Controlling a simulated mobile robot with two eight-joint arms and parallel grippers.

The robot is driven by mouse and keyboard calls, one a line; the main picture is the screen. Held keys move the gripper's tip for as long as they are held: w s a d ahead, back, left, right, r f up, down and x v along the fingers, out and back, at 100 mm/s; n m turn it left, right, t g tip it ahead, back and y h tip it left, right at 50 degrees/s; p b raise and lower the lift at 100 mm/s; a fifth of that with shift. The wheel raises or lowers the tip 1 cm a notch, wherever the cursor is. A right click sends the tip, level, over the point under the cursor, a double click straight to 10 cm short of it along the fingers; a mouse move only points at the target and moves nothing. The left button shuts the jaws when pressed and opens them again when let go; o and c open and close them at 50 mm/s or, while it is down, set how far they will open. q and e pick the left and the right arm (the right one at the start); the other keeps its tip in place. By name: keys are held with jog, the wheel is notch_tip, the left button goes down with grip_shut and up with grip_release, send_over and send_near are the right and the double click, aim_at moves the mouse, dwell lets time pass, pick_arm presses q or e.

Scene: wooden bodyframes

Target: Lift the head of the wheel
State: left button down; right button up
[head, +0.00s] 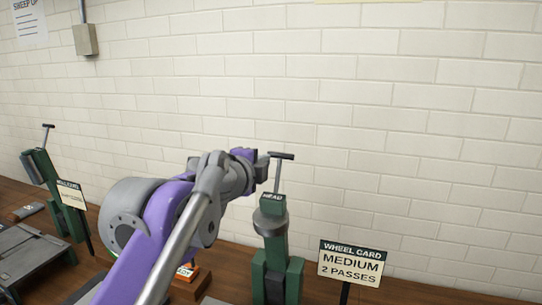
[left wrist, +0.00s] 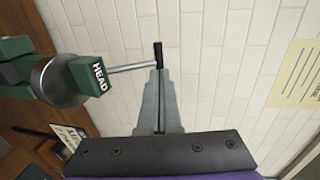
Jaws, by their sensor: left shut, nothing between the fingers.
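The wheel's head (head: 270,215) is a green post labelled HEAD with a grey collar, standing upright on the bench. A thin rod rises from its top to a dark T-handle (head: 281,156). In the left wrist view the green head (left wrist: 90,77) lies at the left, and its rod reaches right to the dark crossbar (left wrist: 157,55). My left gripper (head: 260,169) is beside the rod, just below the crossbar. Its fingers (left wrist: 158,75) are together, with their tips at the rod; I cannot tell if they touch it. My right gripper is not in view.
A wheel card (head: 351,264) reading MEDIUM, 2 PASSES stands right of the head. A second green post with a T-handle (head: 47,127) and a card (head: 70,196) stand at the left. A white brick wall (head: 400,140) rises close behind the wooden bench.

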aim_at(275, 153)
pick_arm(q)
jog(key=x, duration=0.6)
jog(key=shift+p, duration=0.35)
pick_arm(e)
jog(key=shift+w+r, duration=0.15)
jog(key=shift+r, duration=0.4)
pick_arm(q)
jog(key=shift+w, duration=0.25)
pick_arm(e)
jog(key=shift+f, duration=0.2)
pick_arm(q)
jog(key=shift+w+d+r+b, duration=0.1)
jog(key=shift+w+d+b, duration=0.15)
jog(key=shift+w, duration=0.25)
jog(key=shift+w+d+b, duration=0.15)
jog(key=shift+w+b, duration=0.15)
jog(key=shift+w, duration=0.25)
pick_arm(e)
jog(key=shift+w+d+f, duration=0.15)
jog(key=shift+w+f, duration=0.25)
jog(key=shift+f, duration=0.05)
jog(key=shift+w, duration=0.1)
pick_arm(q)
jog(key=shift+r, duration=0.15)
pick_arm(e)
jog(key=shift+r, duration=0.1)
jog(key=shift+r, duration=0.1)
